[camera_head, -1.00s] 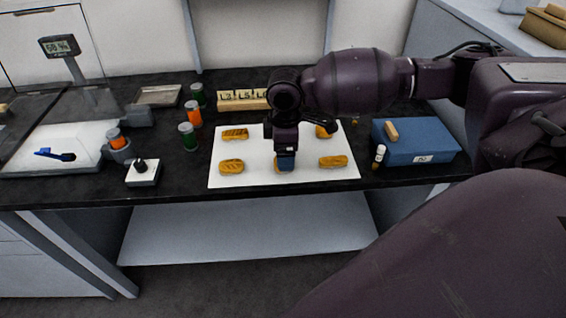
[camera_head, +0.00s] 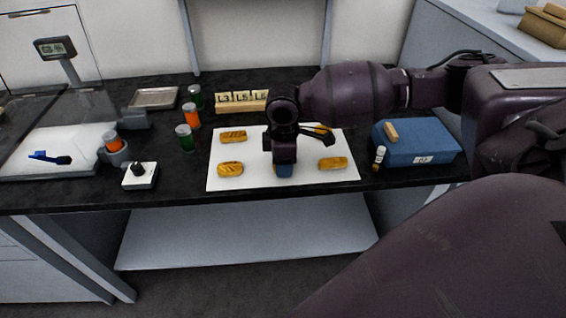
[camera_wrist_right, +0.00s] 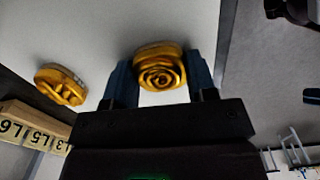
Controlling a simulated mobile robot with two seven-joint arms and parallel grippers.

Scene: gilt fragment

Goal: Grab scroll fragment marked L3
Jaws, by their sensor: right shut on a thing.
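Several golden scroll fragments lie on a white sheet (camera_head: 222,186): back left (camera_head: 233,136), front left (camera_head: 230,169), front right (camera_head: 332,163) and one partly covered at back right (camera_head: 323,129). My right gripper (camera_head: 284,171) is low over the sheet's front middle, and its blue fingers hide most of the fragment there. In the right wrist view, the fingers stand on either side of this rolled fragment (camera_wrist_right: 160,72) and are shut on it. Another fragment (camera_wrist_right: 62,85) lies apart from them. I cannot read a mark on any fragment. My left gripper is out of view.
A wooden rack (camera_head: 242,106) labelled L3, L5, L6 stands behind the sheet. Green and orange jars (camera_head: 192,116) stand to the left. A blue box (camera_head: 418,143) and a small vial (camera_head: 379,156) are to the right. A small device (camera_head: 140,176) sits front left.

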